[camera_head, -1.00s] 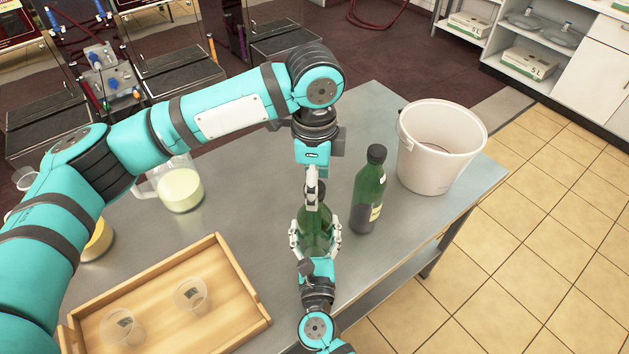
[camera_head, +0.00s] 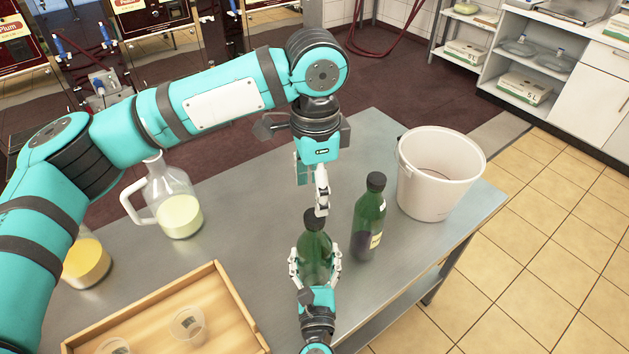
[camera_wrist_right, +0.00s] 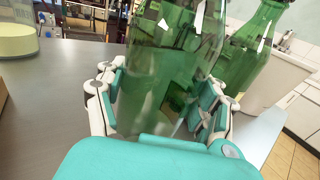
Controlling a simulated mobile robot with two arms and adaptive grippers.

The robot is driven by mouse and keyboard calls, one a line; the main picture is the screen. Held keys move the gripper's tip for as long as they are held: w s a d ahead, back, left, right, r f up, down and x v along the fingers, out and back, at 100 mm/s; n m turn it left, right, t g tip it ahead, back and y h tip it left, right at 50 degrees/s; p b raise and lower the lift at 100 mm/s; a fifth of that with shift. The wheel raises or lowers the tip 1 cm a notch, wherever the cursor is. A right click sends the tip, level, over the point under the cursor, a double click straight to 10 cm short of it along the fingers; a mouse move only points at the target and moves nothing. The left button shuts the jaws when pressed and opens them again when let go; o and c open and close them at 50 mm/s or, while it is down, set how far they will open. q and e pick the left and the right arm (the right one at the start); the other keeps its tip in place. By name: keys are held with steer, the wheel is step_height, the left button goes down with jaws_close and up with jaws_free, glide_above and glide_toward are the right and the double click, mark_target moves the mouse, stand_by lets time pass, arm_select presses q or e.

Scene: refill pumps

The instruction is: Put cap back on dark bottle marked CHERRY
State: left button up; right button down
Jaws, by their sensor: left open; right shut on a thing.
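A green bottle (camera_head: 316,257) stands upright on the grey table, with a dark cap (camera_head: 316,219) on its neck. My right gripper (camera_head: 315,268) is shut around its body; the right wrist view shows the bottle (camera_wrist_right: 175,75) between the fingers (camera_wrist_right: 160,110). My left gripper (camera_head: 321,205) is open, just above and slightly right of the cap, with nothing in it. Whether the fingers still touch the cap I cannot tell. A second green bottle (camera_head: 368,218), with dark contents and a black cap, stands to the right. No CHERRY marking is readable on either bottle.
A white bucket (camera_head: 438,174) stands right of the bottles. A jug of pale liquid (camera_head: 180,214) and one of yellow liquid (camera_head: 86,262) are at left. A wooden tray (camera_head: 236,300) with clear cups is at front left. Bare table lies between the jugs and bottles.

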mark_target(314, 215)
arm_select(q)
steer(key=r+n, duration=0.1)
steer(key=n, duration=0.3)
steer(key=shift+r, duration=0.35)
steer(key=shift+f, duration=4.05)
steer(key=shift+a, duration=0.1)
jaws_close()
steer(key=shift+o, duration=0.6)
jaws_free()
